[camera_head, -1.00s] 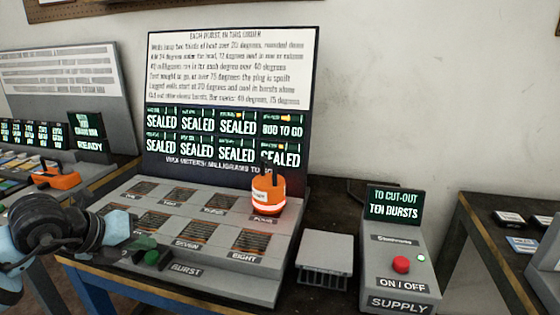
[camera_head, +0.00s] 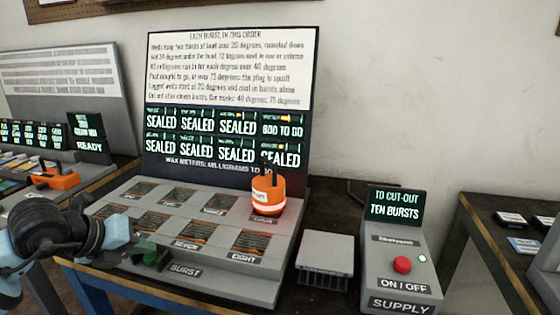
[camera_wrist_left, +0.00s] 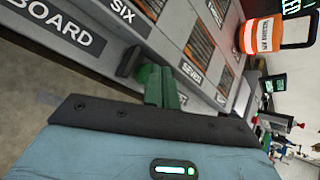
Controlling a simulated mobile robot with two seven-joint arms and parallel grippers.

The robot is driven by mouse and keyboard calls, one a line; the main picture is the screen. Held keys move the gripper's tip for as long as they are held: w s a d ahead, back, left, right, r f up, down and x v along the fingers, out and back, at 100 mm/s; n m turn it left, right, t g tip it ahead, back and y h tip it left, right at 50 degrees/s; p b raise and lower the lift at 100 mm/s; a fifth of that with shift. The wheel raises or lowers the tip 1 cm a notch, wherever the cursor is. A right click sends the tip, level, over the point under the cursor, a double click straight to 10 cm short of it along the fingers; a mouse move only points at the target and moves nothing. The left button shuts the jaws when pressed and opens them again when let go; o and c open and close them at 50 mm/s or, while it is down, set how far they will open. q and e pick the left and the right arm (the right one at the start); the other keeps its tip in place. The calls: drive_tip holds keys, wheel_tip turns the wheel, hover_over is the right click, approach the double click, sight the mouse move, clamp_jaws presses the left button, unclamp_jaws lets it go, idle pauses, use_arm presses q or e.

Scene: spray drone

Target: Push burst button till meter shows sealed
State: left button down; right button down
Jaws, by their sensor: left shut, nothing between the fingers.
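The grey burst panel (camera_head: 225,287) has a BURST label on its front edge. At its front left is the green burst button (camera_wrist_left: 147,73), partly hidden by my left gripper. My left gripper (camera_wrist_left: 163,86) is shut and empty, its dark green fingers at the button; whether they press it I cannot tell. It also shows at the panel's front left in the head view (camera_head: 150,256). The meter board (camera_head: 222,135) reads SEALED on every meter except the top right one (camera_head: 282,126), which reads about 800 TO GO. An orange heater-like canister (camera_head: 268,194) stands over slot FOUR. My right gripper is out of view.
A supply box (camera_head: 400,270) with a red knob reads TO CUT-OUT, TEN BURSTS. A grey ribbed block (camera_head: 326,255) lies between it and the panel. A second station (camera_head: 88,137) on the left reads READY. Another table (camera_head: 490,235) stands at the right.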

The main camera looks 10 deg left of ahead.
sight(146, 258)
use_arm(q)
drive_tip(key=shift+f, duration=0.35)
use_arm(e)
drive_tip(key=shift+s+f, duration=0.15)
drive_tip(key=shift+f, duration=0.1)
use_arm(q)
drive_tip(key=shift+r, duration=0.15)
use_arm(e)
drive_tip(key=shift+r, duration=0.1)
use_arm(q)
drive_tip(key=shift+r+p, duration=0.55)
drive_tip(key=shift+r, duration=0.3)
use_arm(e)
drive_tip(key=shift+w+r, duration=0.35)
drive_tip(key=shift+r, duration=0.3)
use_arm(q)
drive_tip(key=shift+r, duration=0.15)
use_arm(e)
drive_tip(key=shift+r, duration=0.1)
